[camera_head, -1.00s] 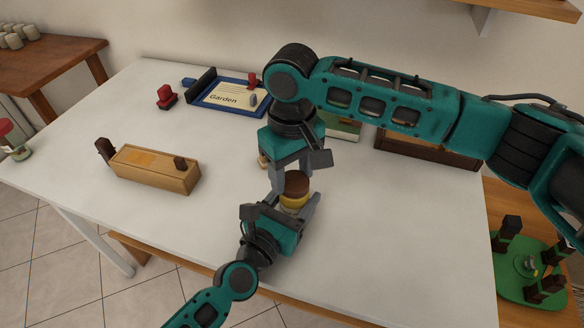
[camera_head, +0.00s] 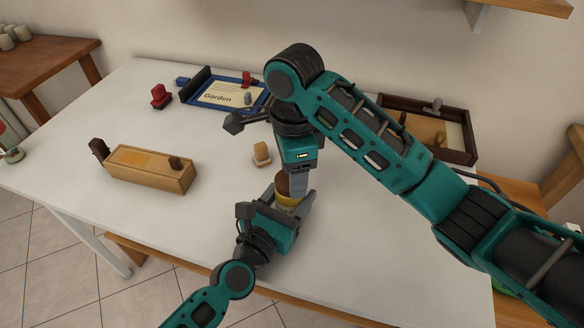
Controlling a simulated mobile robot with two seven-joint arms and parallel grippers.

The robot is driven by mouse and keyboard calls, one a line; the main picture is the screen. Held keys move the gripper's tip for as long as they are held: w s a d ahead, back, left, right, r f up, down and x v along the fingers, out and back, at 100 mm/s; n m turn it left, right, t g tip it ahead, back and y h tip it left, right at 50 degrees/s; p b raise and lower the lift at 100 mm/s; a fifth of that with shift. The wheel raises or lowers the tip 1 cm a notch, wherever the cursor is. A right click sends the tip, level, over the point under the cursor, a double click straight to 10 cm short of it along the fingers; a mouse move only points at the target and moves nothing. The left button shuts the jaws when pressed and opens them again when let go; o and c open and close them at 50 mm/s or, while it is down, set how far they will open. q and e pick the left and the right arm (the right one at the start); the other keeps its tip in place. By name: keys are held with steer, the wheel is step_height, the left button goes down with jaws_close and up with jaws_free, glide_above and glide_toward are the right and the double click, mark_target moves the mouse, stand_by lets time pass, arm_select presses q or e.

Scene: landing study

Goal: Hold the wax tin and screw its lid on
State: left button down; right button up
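The wax tin (camera_head: 287,203) is a small yellow round tin near the table's middle front. Its dark brown lid (camera_head: 282,186) sits on top of it. My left gripper (camera_head: 290,206) comes in from the front, low, with its fingers around the tin's sides; it looks shut on the tin. My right gripper (camera_head: 294,185) points down from above at the lid. One grey finger shows close against the lid's right side and covers part of it; the other finger is hidden, so its grip is unclear.
A small wooden block (camera_head: 262,154) stands just behind the tin. A long wooden box (camera_head: 150,170) lies to the left. A blue-framed "Garden" board (camera_head: 229,96) and a red stamp-like piece (camera_head: 160,97) are at the back. A dark tray (camera_head: 455,152) lies back right. The front right table is clear.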

steer(key=m, duration=0.6)
steer(key=shift+s, duration=0.2)
steer(key=o, duration=1)
steer(key=shift+c, duration=0.2)
